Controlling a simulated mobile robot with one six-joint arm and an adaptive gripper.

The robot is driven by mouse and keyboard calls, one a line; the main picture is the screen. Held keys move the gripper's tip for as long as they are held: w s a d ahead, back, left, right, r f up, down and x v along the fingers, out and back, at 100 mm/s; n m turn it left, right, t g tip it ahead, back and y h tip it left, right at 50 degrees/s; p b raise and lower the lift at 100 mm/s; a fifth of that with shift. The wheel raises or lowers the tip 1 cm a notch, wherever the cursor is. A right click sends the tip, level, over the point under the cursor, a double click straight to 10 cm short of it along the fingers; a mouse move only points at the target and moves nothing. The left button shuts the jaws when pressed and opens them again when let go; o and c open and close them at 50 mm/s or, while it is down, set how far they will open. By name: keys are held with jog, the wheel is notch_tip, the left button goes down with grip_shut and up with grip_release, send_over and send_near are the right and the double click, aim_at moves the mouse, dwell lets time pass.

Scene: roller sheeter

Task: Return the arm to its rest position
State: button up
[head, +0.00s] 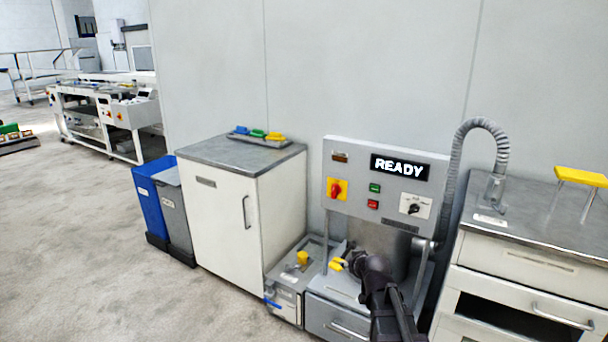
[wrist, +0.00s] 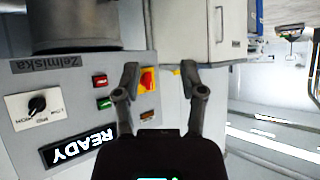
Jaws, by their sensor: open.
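My gripper (head: 352,258) is in front of the grey machine, below its control panel (head: 345,165), at the end of my dark arm. In the wrist view my gripper (wrist: 159,75) has its two fingers spread with nothing between them. The panel (wrist: 75,75) shows there turned over, with its READY display (wrist: 80,145), a black knob, green and red buttons and a yellow plate with a red switch. My arm hides part of the machine's lower front.
A white cabinet (head: 215,205) with coloured items on top stands left of the machine, beside blue (head: 148,200) and grey bins. A low unit with a yellow knob (head: 303,257) is close left of my gripper. A drawer cabinet (head: 510,275) and grey hose (head: 453,165) are at right.

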jog(key=s+f+m+g+h, duration=0.1)
jog(key=s+f+g, duration=0.1)
jog(key=s+g, duration=0.35)
jog(key=s+a+f+g, duration=0.1)
jog(key=s+f+g, duration=0.15)
jog(key=s, duration=0.65)
jog(key=s+f+m+g+h, duration=0.1)
jog(key=s+f+g, duration=0.2)
jog(key=s, duration=0.5)
notch_tip(320, 180, up, 15)
jog(key=p, duration=1.5)
jog(key=shift+f, duration=0.15)
